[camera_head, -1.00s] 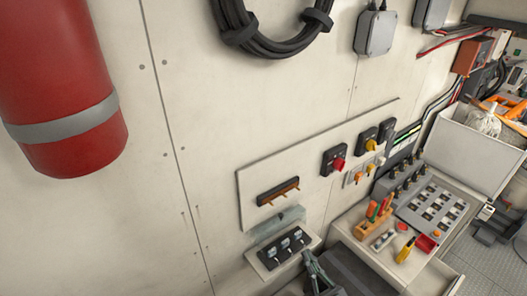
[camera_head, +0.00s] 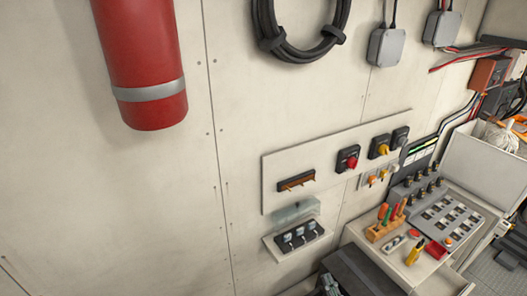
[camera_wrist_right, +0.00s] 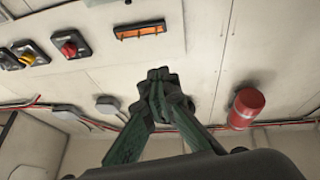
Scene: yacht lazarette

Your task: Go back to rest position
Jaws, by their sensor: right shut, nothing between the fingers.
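My right gripper (camera_wrist_right: 158,85) shows large in the right wrist view, with its green-grey fingers together and nothing between them. Its fingers point toward the cream wall, apart from the wall panel. In the head view only a small part of the right gripper (camera_head: 330,284) shows at the bottom edge, below the small shelf of switches (camera_head: 294,237). My left gripper is in neither view.
The wall panel (camera_head: 340,150) carries a red rotary switch (camera_head: 348,159), a yellow one (camera_head: 380,147) and an orange-brown strip (camera_head: 296,181). A red cylinder (camera_head: 140,60) hangs at left. A bench with tools in a wooden block (camera_head: 386,228) and a control box (camera_head: 450,213) stands at right.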

